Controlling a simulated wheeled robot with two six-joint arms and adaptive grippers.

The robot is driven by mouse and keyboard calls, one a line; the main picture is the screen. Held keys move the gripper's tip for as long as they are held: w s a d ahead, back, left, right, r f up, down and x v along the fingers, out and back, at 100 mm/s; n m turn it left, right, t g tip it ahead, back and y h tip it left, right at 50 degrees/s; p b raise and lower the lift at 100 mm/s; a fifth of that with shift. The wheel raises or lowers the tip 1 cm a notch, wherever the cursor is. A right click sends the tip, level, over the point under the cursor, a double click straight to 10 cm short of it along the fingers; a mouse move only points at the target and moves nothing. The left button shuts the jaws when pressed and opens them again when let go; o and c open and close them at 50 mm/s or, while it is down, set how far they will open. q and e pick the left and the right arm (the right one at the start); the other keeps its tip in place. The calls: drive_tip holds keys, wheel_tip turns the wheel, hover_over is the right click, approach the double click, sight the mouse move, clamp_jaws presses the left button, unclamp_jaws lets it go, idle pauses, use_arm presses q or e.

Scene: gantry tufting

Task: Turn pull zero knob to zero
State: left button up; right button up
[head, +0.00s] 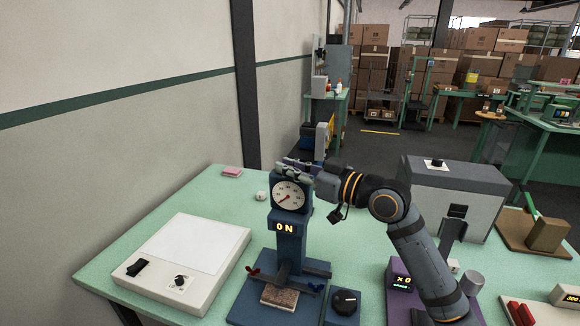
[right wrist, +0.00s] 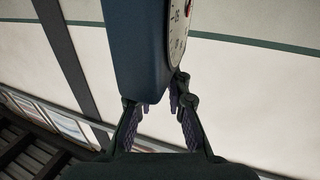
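The blue pull tester (head: 290,238) stands upright on the table with a round white dial (head: 289,196) and a "0 N" display. The dial's red needle points to the lower left. A black round knob (head: 346,302) sits at the tester's front right; its label is unreadable, so I cannot tell if it is the pull zero knob. My right gripper (head: 296,167) is at the top of the dial housing. In the right wrist view its fingertips (right wrist: 159,104) are apart beside the blue housing (right wrist: 142,50), with nothing clearly held between them. My left gripper is out of view.
A white flat box (head: 190,250) with a small knob and a switch lies left of the tester. A grey box (head: 455,190) stands at the back right. The table's back left is mostly clear.

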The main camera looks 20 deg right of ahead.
drive_tip(key=o, duration=0.3)
drive_tip(key=shift+r, duration=0.1)
wheel_tip(320, 180, up, 10)
drive_tip(key=shift+f, duration=0.1)
idle(0.5)
